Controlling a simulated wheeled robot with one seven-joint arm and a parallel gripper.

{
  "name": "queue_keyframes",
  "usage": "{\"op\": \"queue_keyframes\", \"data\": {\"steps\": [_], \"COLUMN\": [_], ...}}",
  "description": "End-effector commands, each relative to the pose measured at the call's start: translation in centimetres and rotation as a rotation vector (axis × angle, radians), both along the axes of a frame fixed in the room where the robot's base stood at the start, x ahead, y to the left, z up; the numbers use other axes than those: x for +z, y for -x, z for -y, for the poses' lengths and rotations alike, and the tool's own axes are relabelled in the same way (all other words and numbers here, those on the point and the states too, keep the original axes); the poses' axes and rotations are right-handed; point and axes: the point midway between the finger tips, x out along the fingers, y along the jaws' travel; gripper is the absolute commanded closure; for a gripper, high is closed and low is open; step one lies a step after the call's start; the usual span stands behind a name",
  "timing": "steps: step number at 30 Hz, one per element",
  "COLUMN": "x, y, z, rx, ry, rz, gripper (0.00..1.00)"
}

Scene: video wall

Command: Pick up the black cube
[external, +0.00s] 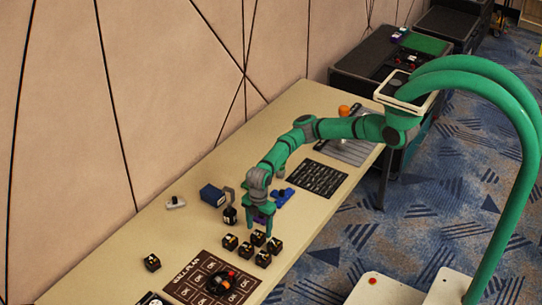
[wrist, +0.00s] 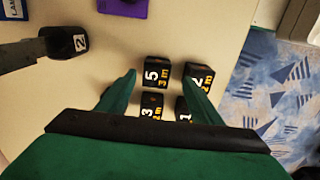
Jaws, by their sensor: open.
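Several black cubes with white and yellow markings stand in a cluster on the table, among them one black cube (external: 274,245) at the right of the group. The wrist view shows a cube marked 5 (wrist: 157,70), a cube marked 2 (wrist: 198,76), and cubes marked 3 (wrist: 151,104) and 1 (wrist: 184,112), both partly hidden by my gripper. Another black cube (external: 152,262) stands apart at the left. My gripper (external: 262,222) is open, pointing down close to the cluster. In the wrist view its fingertips (wrist: 160,74) appear either side of the cube marked 5; I cannot tell their height.
A black weight-like object with a 2 label (wrist: 62,42) and a blue box (external: 212,195) stand left of my gripper. A dark plan board (external: 190,280) with a round object on it lies in front. A black panel (external: 318,178) lies behind. The table's right edge is near the cluster.

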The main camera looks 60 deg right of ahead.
Motion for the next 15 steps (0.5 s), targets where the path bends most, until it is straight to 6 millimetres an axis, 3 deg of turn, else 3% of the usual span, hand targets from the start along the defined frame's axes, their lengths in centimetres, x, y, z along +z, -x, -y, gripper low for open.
{"op": "queue_keyframes", "data": {"steps": [9,15], "x": [-3.8,-5.2], "y": [-0.6,-0.6], "z": [-0.2,-0.3], "rx": [-0.002,-0.002], "ry": [0.002,0.000], "rz": [-0.001,-0.001], "gripper": [0.41,0.41]}}
